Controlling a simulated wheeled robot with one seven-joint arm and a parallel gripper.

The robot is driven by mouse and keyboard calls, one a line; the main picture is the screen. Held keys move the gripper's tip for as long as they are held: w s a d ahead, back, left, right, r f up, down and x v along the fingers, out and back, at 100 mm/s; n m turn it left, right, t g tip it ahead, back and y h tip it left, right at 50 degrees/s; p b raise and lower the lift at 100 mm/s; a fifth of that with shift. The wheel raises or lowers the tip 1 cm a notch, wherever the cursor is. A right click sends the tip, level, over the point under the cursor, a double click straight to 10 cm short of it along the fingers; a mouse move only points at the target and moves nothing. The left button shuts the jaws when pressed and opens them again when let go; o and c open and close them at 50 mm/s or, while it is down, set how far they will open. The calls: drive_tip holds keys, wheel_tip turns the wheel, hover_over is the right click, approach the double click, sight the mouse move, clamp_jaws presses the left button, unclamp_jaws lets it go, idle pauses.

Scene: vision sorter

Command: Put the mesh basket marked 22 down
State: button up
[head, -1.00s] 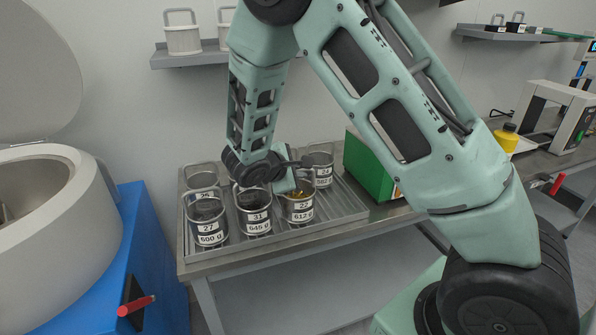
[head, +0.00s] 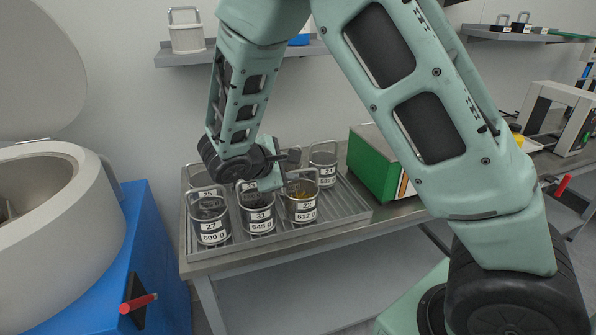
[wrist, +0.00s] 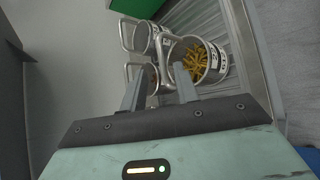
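The mesh basket marked 22 (head: 304,206) stands upright in the tray (head: 350,216), at the right end of its front row. Its label also reads 612 g, and its handle stands up. In the wrist view the basket (wrist: 214,64) holds yellow pieces. My gripper (head: 284,170) is just above and to the left of this basket, close to its handle. In the wrist view its two fingers (wrist: 160,92) are spread apart with nothing visibly clamped between them. The arm partly hides the baskets behind.
Basket 31 (head: 257,219) and basket 27 (head: 211,232) stand left of it, with another basket (head: 324,170) behind. A green box (head: 377,165) is right of the tray. A blue cabinet (head: 150,260) with a white drum machine stands left. A shelf (head: 190,58) hangs above.

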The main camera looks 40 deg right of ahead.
drive_tip(key=s+a+r+m+g+y, duration=0.1)
drive_tip(key=s+a+y, duration=0.4)
drive_tip(key=s+a, duration=0.5)
drive_tip(key=s+a+r+m+g+y, duration=0.2)
drive_tip(key=s+a+y, duration=0.4)
drive_tip(key=s, duration=1.2)
drive_tip(key=a, duration=0.4)
drive_tip(key=shift+m+g, duration=0.4)
drive_tip(key=shift+s+r, duration=0.1)
